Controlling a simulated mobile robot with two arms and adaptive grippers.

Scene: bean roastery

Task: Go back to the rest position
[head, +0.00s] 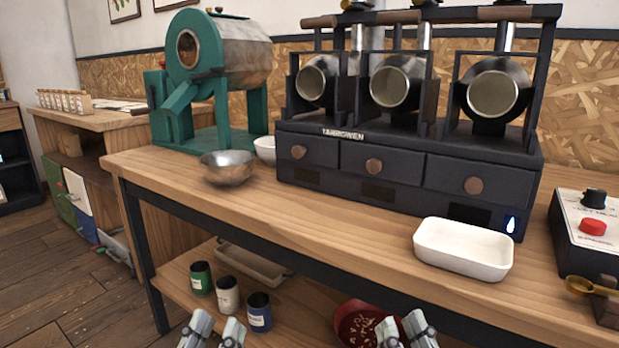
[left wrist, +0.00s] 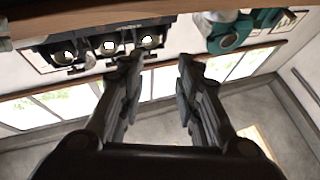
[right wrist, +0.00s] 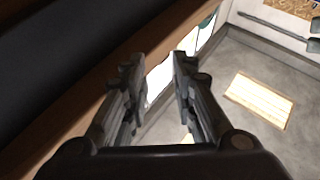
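My left gripper (head: 213,328) is at the bottom edge of the head view, in front of the wooden table (head: 330,232) and below its top. Its two fingers stand apart with nothing between them, also in the left wrist view (left wrist: 155,75). My right gripper (head: 402,330) is at the bottom edge too, right of the middle, in front of the table. Its fingers are apart and empty in the right wrist view (right wrist: 155,70). Neither gripper appears to touch anything.
On the table stand a teal roaster (head: 215,75), a metal bowl (head: 228,168), a black three-barrel machine (head: 405,165), a white tray (head: 463,262) and a control box (head: 590,228). The lower shelf holds several cans (head: 228,296) and a red bowl (head: 362,322).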

